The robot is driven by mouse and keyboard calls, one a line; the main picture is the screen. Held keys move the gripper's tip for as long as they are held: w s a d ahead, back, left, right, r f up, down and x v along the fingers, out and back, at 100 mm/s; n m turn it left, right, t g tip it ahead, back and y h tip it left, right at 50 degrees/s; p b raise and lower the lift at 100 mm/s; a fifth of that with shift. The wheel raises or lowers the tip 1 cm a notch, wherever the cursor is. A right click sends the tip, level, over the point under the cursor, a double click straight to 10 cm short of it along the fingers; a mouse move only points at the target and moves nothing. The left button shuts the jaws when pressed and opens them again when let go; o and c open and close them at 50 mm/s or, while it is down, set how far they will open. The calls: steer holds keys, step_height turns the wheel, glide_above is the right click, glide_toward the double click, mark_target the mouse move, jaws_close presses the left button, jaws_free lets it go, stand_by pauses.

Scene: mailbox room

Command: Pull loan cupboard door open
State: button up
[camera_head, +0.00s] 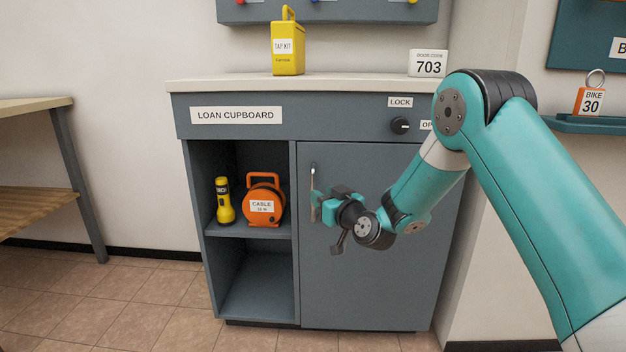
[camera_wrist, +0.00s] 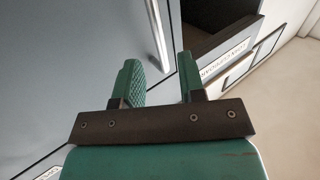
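The loan cupboard (camera_head: 238,115) is a grey cabinet with a pale top, and its right-hand door (camera_head: 370,290) looks shut. A pale upright bar handle (camera_head: 313,190) is on the door's left side; it also shows in the wrist view (camera_wrist: 157,28). My gripper (camera_head: 320,207) is at the handle's lower part in the head view. In the wrist view my two green fingers (camera_wrist: 158,75) stand apart, with the handle lined up between them. I cannot tell whether the handle is inside the fingers. A black knob (camera_head: 400,125) sits between the LOCK label and a partly hidden label starting "OP".
The open shelf left of the door holds a yellow torch (camera_head: 224,203) and an orange cable reel (camera_head: 263,205). A yellow tap kit (camera_head: 288,48) and a 703 sign (camera_head: 428,64) stand on top. A wooden table (camera_head: 38,103) is at left. Floor before the cupboard looks clear.

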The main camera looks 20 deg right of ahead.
steer(key=shift+b+x, duration=0.3)
steer(key=shift+x, duration=2.6)
steer(key=shift+f, duration=0.1)
jaws_close()
